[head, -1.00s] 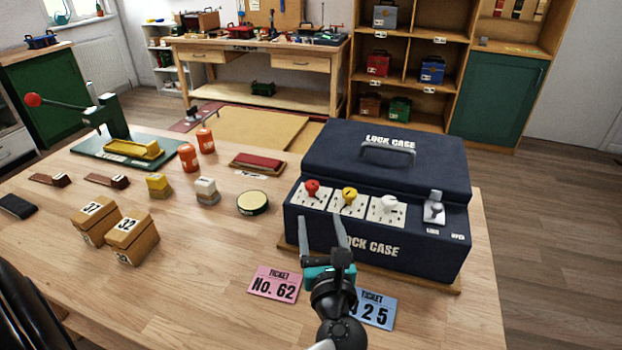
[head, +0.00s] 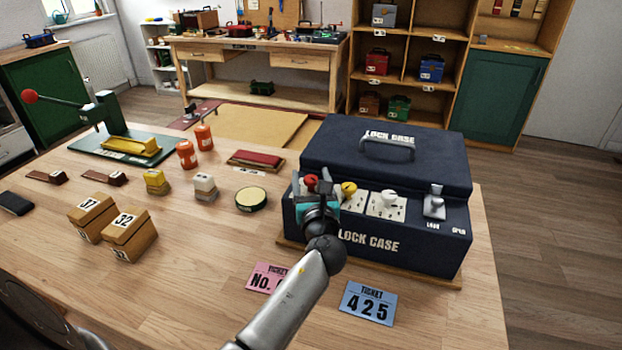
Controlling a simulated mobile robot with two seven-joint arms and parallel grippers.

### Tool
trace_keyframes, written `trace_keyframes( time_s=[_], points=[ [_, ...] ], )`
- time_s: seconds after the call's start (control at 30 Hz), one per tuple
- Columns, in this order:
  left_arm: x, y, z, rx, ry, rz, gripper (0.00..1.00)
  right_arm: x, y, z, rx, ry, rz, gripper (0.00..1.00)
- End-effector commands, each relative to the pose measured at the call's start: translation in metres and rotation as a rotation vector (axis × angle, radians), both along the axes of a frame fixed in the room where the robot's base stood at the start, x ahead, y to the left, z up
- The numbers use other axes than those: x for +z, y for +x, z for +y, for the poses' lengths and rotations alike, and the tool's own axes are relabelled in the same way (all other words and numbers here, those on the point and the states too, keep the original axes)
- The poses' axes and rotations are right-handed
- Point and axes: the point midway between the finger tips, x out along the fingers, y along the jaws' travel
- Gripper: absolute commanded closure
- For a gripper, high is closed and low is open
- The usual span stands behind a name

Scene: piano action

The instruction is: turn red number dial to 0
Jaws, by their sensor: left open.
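The dark blue lock case (head: 400,258) stands on the wooden table with three dials on its front ledge. The red number dial (head: 311,180) is the leftmost, the yellow dial (head: 349,188) is in the middle and the white dial (head: 389,197) is to its right. My left gripper (head: 312,186) is open at the red dial, with a finger on either side of it in the picture. I cannot tell whether the fingers touch it. The gripper hides the red dial's number plate, so its setting cannot be read. My right gripper is not in view.
A silver switch (head: 434,202) sits at the right of the case. A pink ticket (head: 262,277), partly covered by my arm, and a blue ticket (head: 368,303) lie in front. Wooden number blocks (head: 129,235) and a round tin (head: 251,199) stand to the left.

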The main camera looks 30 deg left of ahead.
Motion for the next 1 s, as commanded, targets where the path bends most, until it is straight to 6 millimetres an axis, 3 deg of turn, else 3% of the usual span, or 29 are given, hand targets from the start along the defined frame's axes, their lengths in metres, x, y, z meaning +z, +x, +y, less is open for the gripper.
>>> trace_keyframes(
  time_s=[0.13, 0.73, 1.0],
  points=[
    [0.0002, -0.0001, 0.0002, 0.000, 0.000, 0.000, 0.33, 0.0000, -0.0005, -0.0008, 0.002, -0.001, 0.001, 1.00],
    [0.0000, -0.0004, -0.0001, 0.001, 0.000, 0.000, 1.00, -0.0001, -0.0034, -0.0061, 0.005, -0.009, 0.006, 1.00],
    [0.0001, -0.0005, 0.0000, -0.004, 0.001, 0.001, 1.00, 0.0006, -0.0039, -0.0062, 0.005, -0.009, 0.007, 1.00]
  ],
)
